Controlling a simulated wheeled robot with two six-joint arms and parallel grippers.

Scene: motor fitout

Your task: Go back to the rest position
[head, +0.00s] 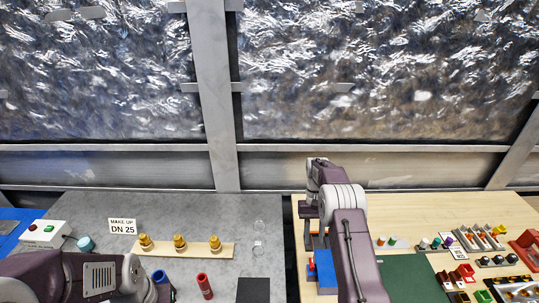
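My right arm reaches up from the bottom edge over the wooden bench top (430,210). Its wrist is bent so that the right gripper (309,232) points down near the bench's left edge, above a blue block with a red part (325,268). The fingers are small and seen side-on, so I cannot tell their opening. My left arm comes in low from the left over the grey bench top (75,207). Its end is beside a blue cylinder (160,276); the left fingers are mostly hidden, and I cannot tell whether they touch it.
A red cylinder (204,286) and a dark pad (253,290) are nearer. A white button box (45,235) is left. A green mat (408,277) and several small parts lie right.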

